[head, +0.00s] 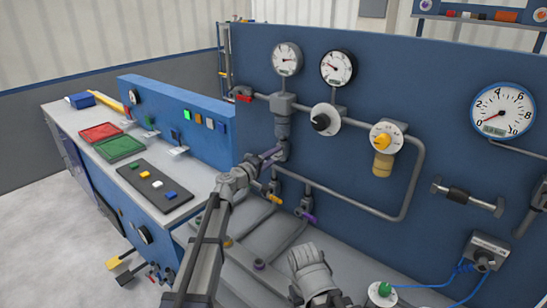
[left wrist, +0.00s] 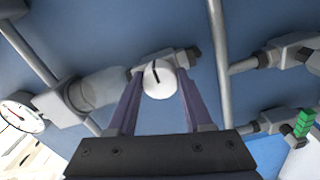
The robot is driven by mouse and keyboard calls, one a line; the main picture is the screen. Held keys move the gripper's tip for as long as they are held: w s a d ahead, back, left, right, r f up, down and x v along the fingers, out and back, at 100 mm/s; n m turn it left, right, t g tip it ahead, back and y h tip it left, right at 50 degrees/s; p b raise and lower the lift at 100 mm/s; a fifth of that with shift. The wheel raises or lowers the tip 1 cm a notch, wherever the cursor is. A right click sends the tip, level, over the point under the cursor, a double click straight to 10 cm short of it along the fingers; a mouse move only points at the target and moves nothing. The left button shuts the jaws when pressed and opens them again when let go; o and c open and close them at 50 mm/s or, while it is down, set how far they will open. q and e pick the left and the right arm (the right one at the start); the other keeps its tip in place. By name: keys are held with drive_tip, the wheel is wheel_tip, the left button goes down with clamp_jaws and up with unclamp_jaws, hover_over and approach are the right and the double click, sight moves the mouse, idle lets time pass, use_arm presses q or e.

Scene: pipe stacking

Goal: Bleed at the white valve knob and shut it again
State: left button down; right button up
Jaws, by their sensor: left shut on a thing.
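The round white valve knob (left wrist: 158,78), with a dark line across its face, sits on a grey pipe fitting in the left wrist view. My left gripper's purple fingers lie on either side of it and are shut on it. In the head view my left gripper (head: 271,157) reaches the pipe below the left gauges. There the gripper and pipework hide the knob, and I cannot make out its turn angle.
Grey pipes cross the blue panel (head: 440,145). Near my left gripper are a yellow-handled valve (head: 272,195) and a purple-handled valve (head: 308,215). A black knob (head: 322,121), a yellow knob (head: 382,141) and a large gauge (head: 502,110) are farther right.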

use_arm(q)
drive_tip(key=shift+s, duration=0.1)
idle(0.3)
drive_tip(key=shift+c, duration=1.5)
unclamp_jaws()
drive_tip(key=v, duration=0.7)
drive_tip(key=shift+s+a, duration=0.25)
